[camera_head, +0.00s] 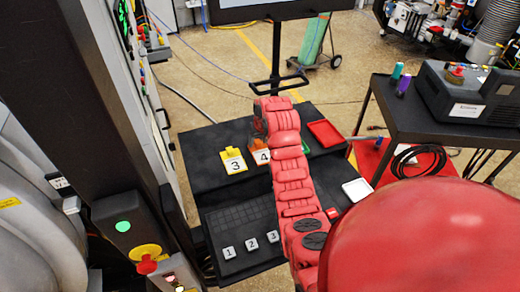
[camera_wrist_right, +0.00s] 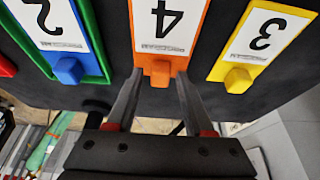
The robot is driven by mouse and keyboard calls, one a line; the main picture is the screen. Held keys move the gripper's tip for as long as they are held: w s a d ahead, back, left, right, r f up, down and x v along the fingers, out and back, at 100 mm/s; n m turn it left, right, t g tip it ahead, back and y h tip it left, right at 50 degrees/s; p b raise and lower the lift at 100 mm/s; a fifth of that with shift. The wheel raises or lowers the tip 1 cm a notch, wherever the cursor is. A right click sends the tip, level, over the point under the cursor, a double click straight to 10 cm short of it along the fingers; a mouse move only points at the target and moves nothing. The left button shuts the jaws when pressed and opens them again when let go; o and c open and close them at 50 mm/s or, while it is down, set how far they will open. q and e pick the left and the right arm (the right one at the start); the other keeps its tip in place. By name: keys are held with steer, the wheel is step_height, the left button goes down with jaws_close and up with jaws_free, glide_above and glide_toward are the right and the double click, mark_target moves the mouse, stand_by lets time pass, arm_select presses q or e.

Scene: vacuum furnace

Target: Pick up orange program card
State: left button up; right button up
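The orange program card (camera_wrist_right: 170,25) bears a white label with a 4 and has an orange knob at its near edge. In the head view the orange card (camera_head: 261,156) lies on the black table, partly hidden by my right arm. My right gripper (camera_wrist_right: 159,76) is at the knob. Its two fingers are apart, one on each side of the knob, with small gaps seeming to show. I cannot tell how deep the fingertips reach around it. My left gripper is not in view.
A yellow card 3 (camera_wrist_right: 261,42) and a blue card 2 (camera_wrist_right: 60,28) in a green frame flank the orange card. A red tray (camera_head: 325,133) and a white tray (camera_head: 357,189) are to the right. A monitor stand (camera_head: 276,62) rises behind the table.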

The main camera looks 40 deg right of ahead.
jaws_close()
